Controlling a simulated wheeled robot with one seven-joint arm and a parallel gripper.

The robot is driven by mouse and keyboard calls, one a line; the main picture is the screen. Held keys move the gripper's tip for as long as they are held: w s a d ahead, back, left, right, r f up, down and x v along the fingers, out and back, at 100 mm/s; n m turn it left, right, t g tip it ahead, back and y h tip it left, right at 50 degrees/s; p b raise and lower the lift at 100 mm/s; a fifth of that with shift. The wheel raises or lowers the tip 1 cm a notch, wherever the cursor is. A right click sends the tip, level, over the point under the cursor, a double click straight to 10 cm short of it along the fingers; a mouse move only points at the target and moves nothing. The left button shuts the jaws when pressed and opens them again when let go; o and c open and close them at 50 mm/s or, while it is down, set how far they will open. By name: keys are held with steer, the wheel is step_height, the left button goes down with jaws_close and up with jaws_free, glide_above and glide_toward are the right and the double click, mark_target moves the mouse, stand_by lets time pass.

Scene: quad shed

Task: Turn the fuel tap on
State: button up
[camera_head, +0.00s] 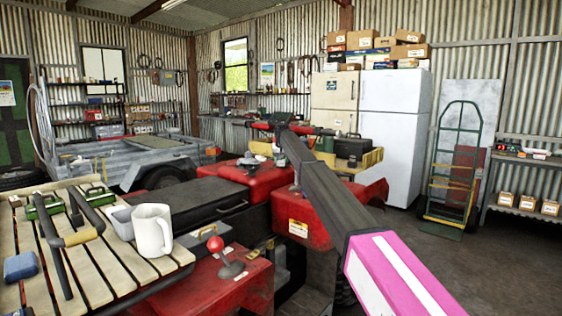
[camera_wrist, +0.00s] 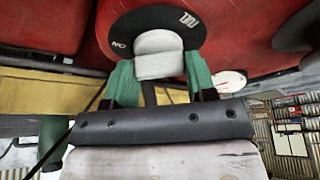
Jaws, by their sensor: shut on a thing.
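The fuel tap (camera_wrist: 158,42) is a pale grey lever on a round black plate (camera_wrist: 200,32) set in red bodywork, seen at the top of the wrist view. The plate carries white lettering, "ON" at its left and another mark at its upper right. My gripper (camera_wrist: 160,70) has green fingers on either side of the tap, shut on it. In the head view the tap cannot be made out. My gripper is small there, at the far end of my arm beside the red quad bike (camera_head: 262,182).
A slatted wooden rack (camera_head: 100,262) at left holds a white mug (camera_head: 152,230), a blue block (camera_head: 20,267) and tools. A red-knobbed lever (camera_head: 216,244) stands near it. A trailer (camera_head: 140,158), white fridge (camera_head: 392,130) and green hand truck (camera_head: 452,170) stand behind. Floor at right is clear.

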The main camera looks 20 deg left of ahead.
steer(key=shift+m+h, duration=0.7)
steer(key=shift+m, duration=0.9)
steer(key=o, duration=0.9)
steer(key=shift+o, duration=0.2)
steer(key=v, duration=1.1)
steer(key=shift+s+a+f, duration=0.15)
